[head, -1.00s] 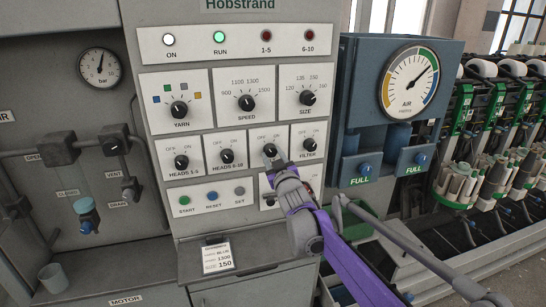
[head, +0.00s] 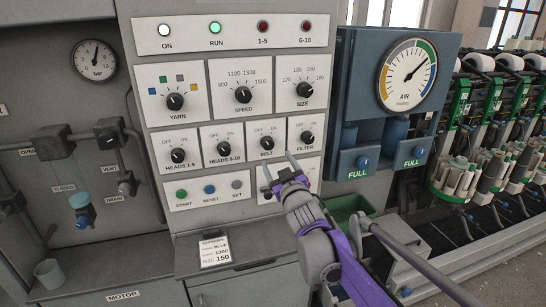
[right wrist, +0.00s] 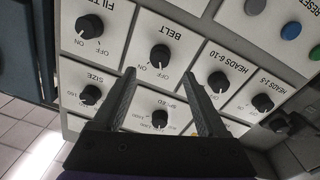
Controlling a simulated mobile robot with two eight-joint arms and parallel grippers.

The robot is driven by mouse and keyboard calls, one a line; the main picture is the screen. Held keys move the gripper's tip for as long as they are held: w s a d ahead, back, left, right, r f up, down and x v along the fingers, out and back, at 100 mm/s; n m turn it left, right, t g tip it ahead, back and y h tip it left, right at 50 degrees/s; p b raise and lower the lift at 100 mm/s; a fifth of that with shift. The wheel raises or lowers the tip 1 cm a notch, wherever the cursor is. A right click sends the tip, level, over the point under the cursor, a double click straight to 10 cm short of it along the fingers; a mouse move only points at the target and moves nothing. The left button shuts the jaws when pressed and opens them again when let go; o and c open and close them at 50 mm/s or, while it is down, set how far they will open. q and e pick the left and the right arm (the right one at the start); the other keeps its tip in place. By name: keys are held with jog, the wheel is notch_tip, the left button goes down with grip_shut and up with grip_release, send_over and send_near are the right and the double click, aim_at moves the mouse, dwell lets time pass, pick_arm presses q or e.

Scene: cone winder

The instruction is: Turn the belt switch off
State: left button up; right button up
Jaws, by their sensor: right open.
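The belt switch (head: 267,143) is a black rotary knob on a white plate marked BELT, with OFF at upper left and ON at upper right. It also shows upside down in the right wrist view (right wrist: 160,56), ahead of the gap between my fingers. Its pointer is too small to read surely. My right gripper (head: 279,163) is open and empty, just below and in front of the knob, apart from it. Both of its fingers show in the right wrist view (right wrist: 160,72). My left gripper is not in view.
The heads 6-10 knob (head: 223,149) and filter knob (head: 307,138) flank the belt knob closely. The speed knob (head: 243,95) and size knob (head: 303,90) are above. Start, reset and set buttons (head: 209,189) lie at lower left. A blue air unit (head: 350,100) stands to the right.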

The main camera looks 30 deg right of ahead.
jog(key=shift+v, duration=1.4)
